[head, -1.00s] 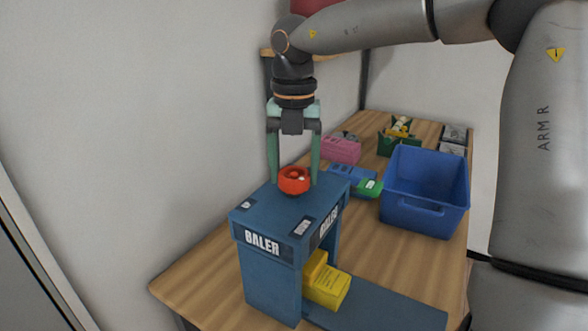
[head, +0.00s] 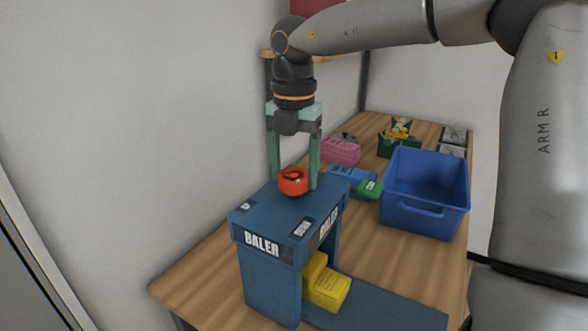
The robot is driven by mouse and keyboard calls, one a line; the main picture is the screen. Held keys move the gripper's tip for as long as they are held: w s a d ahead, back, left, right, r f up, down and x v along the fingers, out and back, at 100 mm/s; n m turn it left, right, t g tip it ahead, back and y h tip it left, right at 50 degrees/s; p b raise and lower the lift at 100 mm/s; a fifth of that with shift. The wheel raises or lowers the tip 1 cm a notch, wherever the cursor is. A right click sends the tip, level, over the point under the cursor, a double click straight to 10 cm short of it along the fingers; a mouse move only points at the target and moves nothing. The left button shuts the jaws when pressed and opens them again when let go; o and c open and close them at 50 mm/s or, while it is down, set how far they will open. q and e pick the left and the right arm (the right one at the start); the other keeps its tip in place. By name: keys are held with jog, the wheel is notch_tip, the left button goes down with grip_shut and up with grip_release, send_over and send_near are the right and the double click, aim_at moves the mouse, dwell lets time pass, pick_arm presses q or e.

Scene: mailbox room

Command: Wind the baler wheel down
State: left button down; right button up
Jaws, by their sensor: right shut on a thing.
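The red baler wheel (head: 293,182) sits on top of the blue baler (head: 268,283), whose front reads "BALER". My right gripper (head: 294,178) points straight down over the baler with its green fingers on either side of the wheel, shut on it. A yellow block (head: 328,288) with printed text lies in the opening under the baler's top. Another yellow piece shows behind it. My left gripper is not in view.
A blue bin (head: 425,222) stands right of the baler on the wooden table (head: 205,268). Pink (head: 340,151), green and blue items lie behind. A grey wall is close on the left.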

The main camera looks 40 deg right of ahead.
aim_at(294, 174)
jog(key=o, duration=1.3)
jog(key=shift+o, duration=0.2)
notch_tip(294, 174, up, 13)
jog(key=p, duration=0.2)
jog(key=shift+f, duration=0.2)
